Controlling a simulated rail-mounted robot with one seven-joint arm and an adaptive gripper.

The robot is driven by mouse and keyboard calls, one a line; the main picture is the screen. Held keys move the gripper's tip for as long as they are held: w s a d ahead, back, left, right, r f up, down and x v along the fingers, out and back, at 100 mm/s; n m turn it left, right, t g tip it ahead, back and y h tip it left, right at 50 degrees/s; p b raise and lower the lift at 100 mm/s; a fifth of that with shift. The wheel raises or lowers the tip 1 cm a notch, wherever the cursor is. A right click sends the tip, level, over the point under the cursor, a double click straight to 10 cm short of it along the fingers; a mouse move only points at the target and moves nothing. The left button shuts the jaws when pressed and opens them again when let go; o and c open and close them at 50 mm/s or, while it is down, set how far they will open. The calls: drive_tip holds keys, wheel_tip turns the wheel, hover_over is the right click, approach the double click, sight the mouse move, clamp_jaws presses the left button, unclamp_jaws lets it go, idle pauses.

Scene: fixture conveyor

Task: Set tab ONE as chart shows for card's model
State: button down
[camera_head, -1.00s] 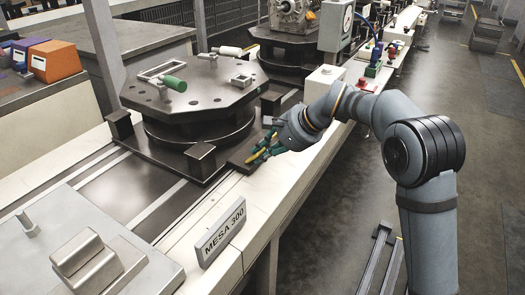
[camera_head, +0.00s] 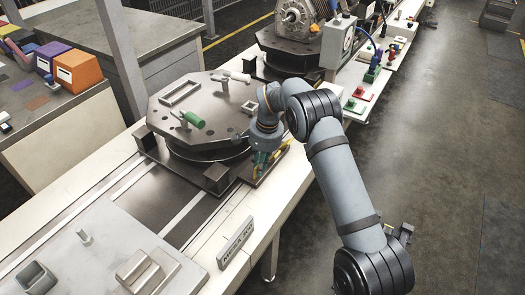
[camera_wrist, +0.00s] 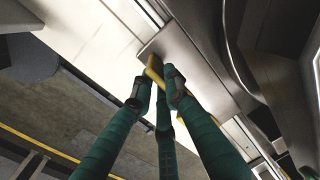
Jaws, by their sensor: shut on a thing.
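The octagonal fixture plate (camera_head: 205,105) sits on its round base on the conveyor, with a green-handled clamp (camera_head: 193,119) on top. My gripper (camera_head: 262,165) is low at the near right corner of the fixture's base, partly hidden by my wrist. In the wrist view its green, dark-tipped fingers (camera_wrist: 157,92) are shut on a narrow yellow piece (camera_wrist: 154,68) beside a flat grey metal part (camera_wrist: 185,60). I cannot tell whether this is tab ONE. A card (camera_head: 236,243) stands on the conveyor's front edge; it reads MESA 300. No readable chart shows.
A metal plate with raised blocks (camera_head: 100,255) lies nearer on the conveyor. A second fixture with a motor (camera_head: 297,22) stands behind.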

drive_tip(key=shift+w+a+r+g+h+p, duration=0.3)
drive_tip(key=shift+h+p, duration=0.4)
drive_tip(key=shift+p, duration=1.05)
drive_tip(key=shift+s+f, duration=0.1)
drive_tip(key=shift+f, duration=0.15)
drive_tip(key=c, duration=1.7)
unclamp_jaws()
wheel_tip(320, 180, up, 12)
drive_tip(key=shift+a+r, duration=0.1)
